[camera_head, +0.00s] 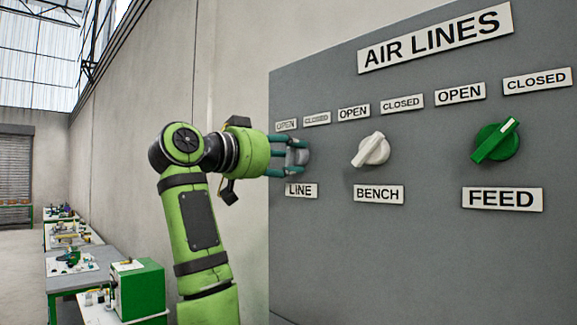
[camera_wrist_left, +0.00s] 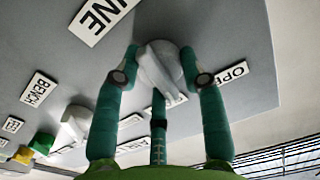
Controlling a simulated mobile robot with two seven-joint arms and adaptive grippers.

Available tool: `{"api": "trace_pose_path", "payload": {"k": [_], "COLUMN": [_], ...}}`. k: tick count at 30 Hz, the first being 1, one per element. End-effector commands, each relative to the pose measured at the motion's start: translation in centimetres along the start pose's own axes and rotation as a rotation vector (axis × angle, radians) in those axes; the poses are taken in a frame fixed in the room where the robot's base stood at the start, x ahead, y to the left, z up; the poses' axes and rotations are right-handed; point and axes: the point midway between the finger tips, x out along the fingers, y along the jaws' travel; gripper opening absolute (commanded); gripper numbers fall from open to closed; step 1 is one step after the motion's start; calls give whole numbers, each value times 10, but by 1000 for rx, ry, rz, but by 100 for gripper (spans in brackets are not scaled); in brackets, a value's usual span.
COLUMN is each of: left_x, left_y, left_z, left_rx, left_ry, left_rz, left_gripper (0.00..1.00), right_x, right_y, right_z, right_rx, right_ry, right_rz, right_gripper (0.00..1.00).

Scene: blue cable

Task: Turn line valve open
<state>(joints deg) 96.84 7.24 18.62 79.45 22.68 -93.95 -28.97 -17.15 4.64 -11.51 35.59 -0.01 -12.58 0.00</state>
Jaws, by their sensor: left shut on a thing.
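The line valve is a pale grey knob (camera_head: 302,157) on the panel, above the LINE label (camera_head: 300,191). My left gripper (camera_head: 288,157) has its teal fingers around this knob and is shut on it. In the left wrist view the knob (camera_wrist_left: 160,64) sits between the fingers of my left gripper (camera_wrist_left: 164,76). Its raised ridge points down and slightly right there, roughly between the OPEN sign (camera_wrist_left: 233,73) and another sign (camera_wrist_left: 135,145) partly hidden by the fingers. In the head view the fingers cover much of the knob. My right gripper is not in view.
An AIR LINES sign (camera_head: 435,38) is above. Benches with a green machine (camera_head: 140,290) stand at the lower left.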

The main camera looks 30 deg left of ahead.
Motion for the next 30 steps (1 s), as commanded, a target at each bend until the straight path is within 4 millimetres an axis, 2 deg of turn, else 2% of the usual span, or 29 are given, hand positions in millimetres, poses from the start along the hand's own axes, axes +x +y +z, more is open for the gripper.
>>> {"api": "trace_pose_path", "payload": {"k": [1,21,30], "left_x": [4,5,5], "left_y": [2,7,8], "left_z": [12,10,8], "left_rx": [-49,-673,-870], "left_ry": [-29,-31,-32], "left_rz": [10,6,4], "left_gripper": [8,8,8], "right_x": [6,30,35], "right_y": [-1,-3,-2], "right_z": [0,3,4], "right_rx": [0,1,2], "right_ry": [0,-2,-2], "right_rz": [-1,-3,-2], "right_gripper": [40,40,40]}}
